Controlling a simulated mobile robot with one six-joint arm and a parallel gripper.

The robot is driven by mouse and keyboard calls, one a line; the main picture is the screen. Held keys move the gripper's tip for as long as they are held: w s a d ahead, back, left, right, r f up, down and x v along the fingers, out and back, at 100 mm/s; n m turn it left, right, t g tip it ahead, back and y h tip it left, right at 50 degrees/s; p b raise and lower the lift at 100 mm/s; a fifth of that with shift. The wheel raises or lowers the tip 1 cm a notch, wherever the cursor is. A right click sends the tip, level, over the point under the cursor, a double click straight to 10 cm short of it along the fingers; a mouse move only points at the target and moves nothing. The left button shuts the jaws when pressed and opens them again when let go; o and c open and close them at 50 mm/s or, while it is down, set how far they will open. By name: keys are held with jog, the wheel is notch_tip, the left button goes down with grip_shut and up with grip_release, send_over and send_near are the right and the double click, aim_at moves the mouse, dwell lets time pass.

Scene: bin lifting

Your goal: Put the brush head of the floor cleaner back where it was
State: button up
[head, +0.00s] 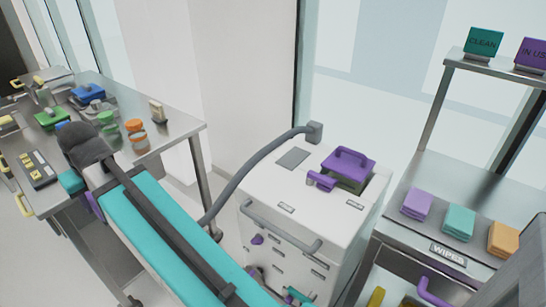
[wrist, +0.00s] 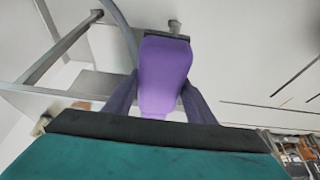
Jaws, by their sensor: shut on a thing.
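In the wrist view my gripper (wrist: 158,100) is shut, with its two dark fingers on either side of a purple piece (wrist: 165,62). This piece looks like the grip of the brush head; the rest of the brush head cannot be made out clearly. A teal body with a black edge fills the bottom of the wrist view. In the head view a long teal body with a dark bar crosses the lower left, and I cannot make out my fingertips there. The white floor cleaner (head: 290,200) stands at the middle right, with a grey hose (head: 250,165) and a purple-handled lid.
A steel table (head: 180,122) with several coloured items stands at the left. At the right a steel wipes station (head: 480,178) holds purple, teal and orange packs, close beside the cleaner. A wall and glass panels stand behind.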

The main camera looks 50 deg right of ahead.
jog(key=shift+a, duration=0.1)
jog(key=shift+w+d, duration=0.2)
jog(key=shift+d, duration=0.25)
jog(key=d+f+p, duration=0.1)
jog(key=d+f, duration=0.1)
jog(key=d, duration=3.3)
jog(key=s+d+f, duration=0.1)
jog(key=s+d, duration=0.5)
jog(key=d, duration=0.5)
jog(key=s+d+f, duration=0.1)
jog(key=s+d, duration=0.5)
jog(key=d, duration=0.5)
jog(key=s+d+f+p, duration=0.1)
jog(key=s+d, duration=0.5)
jog(key=d, duration=0.5)
jog(key=shift+s, duration=0.3)
jog(key=shift+f+p, duration=0.45)
jog(key=shift+f, duration=2.6)
